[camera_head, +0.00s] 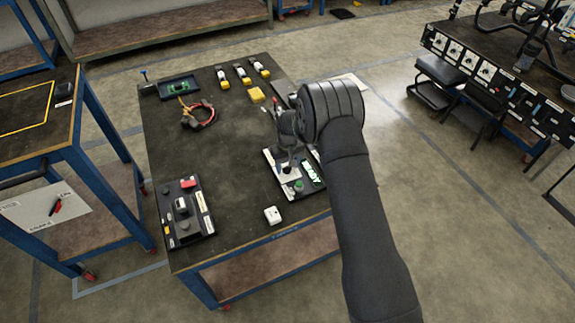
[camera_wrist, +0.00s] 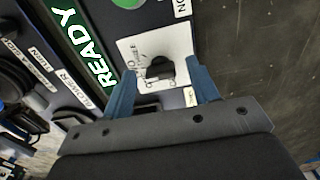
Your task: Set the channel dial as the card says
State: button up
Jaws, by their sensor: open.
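The panel has a green READY display (camera_wrist: 97,62) and a green button (camera_head: 298,186). A white box (camera_head: 272,215) stands near the front edge. The table's middle is clear.

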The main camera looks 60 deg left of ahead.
jog(key=c, duration=1)
jog(key=shift+m, duration=0.3)
jog(key=m, duration=0.4)
jog(key=shift+s, duration=0.1)
jog(key=shift+a+m, duration=0.1)
jog(key=shift+m, duration=2)
jog(key=o, duration=1)
